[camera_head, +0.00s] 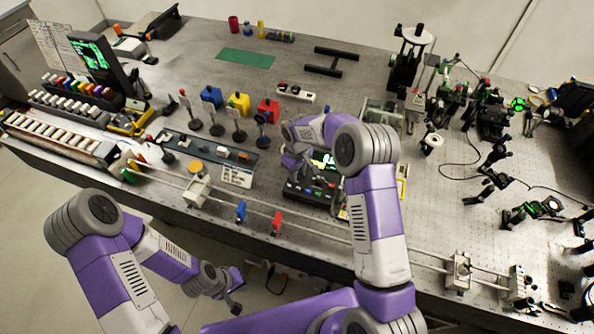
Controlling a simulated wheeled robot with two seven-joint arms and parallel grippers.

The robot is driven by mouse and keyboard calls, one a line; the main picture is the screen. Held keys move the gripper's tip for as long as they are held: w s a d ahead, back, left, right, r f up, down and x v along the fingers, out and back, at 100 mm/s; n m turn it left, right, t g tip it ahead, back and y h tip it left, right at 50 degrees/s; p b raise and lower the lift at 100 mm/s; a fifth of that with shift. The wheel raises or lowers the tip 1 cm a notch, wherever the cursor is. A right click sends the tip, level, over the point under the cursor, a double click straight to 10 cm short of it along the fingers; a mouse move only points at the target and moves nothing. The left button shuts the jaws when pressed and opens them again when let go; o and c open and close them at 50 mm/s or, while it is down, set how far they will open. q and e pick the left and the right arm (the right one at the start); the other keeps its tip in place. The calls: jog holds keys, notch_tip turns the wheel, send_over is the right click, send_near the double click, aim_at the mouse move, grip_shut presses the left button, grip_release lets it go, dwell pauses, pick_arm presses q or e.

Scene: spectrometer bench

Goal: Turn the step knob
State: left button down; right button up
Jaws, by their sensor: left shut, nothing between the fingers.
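A dark instrument (318,196) with a small green lit display (322,160) and a row of small coloured controls sits near the front edge of the bench. I cannot make out which of its controls is the step knob. My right gripper (291,163) hangs over the instrument's left side, pointing down; its fingers are small and partly hidden by my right forearm, so their opening is unclear. My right arm also covers the instrument's right side. My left gripper (232,297) is low in front of the bench, away from the instrument, shut and empty.
A rail (320,232) with a blue holder (240,212) and a red holder (277,222) runs along the bench's front edge. Coloured blocks and stands are left of the instrument. Optics crowd the right side. The bench's back middle is fairly clear around a green mat (246,58).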

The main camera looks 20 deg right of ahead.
grip_shut()
jog(key=shift+w+m+b, duration=0.1)
jog(key=shift+m+b, duration=0.6)
jog(key=shift+m, duration=0.2)
jog(key=shift+m+b, duration=0.65)
jog(key=shift+m, duration=0.55)
jog(key=shift+m+b, duration=0.6)
jog(key=shift+m, duration=1.6)
grip_release()
